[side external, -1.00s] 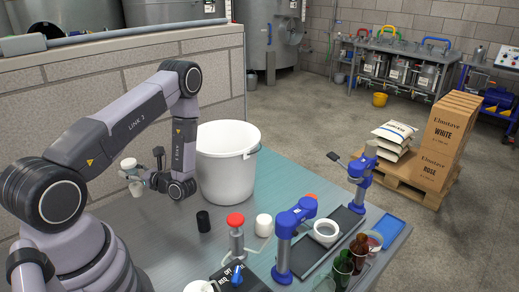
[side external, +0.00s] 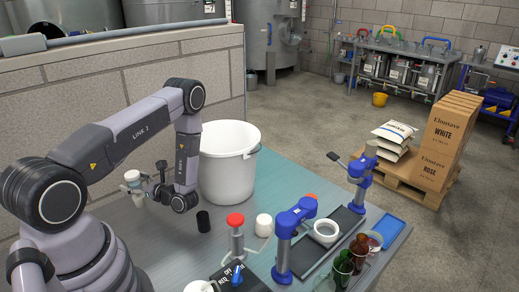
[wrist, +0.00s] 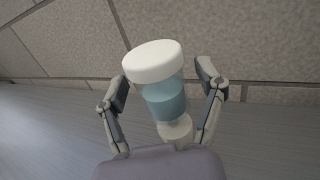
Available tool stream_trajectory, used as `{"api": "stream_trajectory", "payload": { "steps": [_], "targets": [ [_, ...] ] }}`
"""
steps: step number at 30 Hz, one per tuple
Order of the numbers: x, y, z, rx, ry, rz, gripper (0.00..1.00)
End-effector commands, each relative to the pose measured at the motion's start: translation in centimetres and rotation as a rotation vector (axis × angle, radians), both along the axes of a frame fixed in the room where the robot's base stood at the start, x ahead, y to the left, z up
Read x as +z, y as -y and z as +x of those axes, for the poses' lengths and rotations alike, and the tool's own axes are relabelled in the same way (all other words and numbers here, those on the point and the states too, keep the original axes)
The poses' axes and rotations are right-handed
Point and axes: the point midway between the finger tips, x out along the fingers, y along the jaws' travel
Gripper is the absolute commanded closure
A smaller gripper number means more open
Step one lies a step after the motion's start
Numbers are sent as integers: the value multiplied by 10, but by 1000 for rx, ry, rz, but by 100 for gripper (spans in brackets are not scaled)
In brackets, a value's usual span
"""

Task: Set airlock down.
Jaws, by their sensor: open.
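The airlock (side external: 134,185) has a white cap, a pale blue body and a narrower whitish lower end. In the side view it is at the left end of the bench, near the block wall, and looks roughly upright. In the wrist view the airlock (wrist: 165,98) is between the fingers of my gripper (wrist: 163,90), with a gap on each side. My gripper (side external: 147,186) is open around it at low height. The airlock's foot is partly hidden, so its contact with the bench is hard to see.
A large white bucket (side external: 226,170) stands just right of my wrist. A black cylinder (side external: 203,221), a red-topped device (side external: 236,236) and a white jar (side external: 264,225) stand nearer the front. Blue bench devices (side external: 291,222) are at right. The block wall (side external: 110,100) closes the back.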

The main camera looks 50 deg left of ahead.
Motion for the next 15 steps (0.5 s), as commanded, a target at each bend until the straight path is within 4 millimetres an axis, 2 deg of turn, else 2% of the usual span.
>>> {"api": "stream_trajectory", "payload": {
  "steps": [8, 11, 15],
  "targets": [
    [4, 1, 0, -1, 0, 0, 31],
    [3, 12, 6, -5, 0, -1, 31],
    [3, 39, 18, -8, 1, 0, 31]
  ]
}}
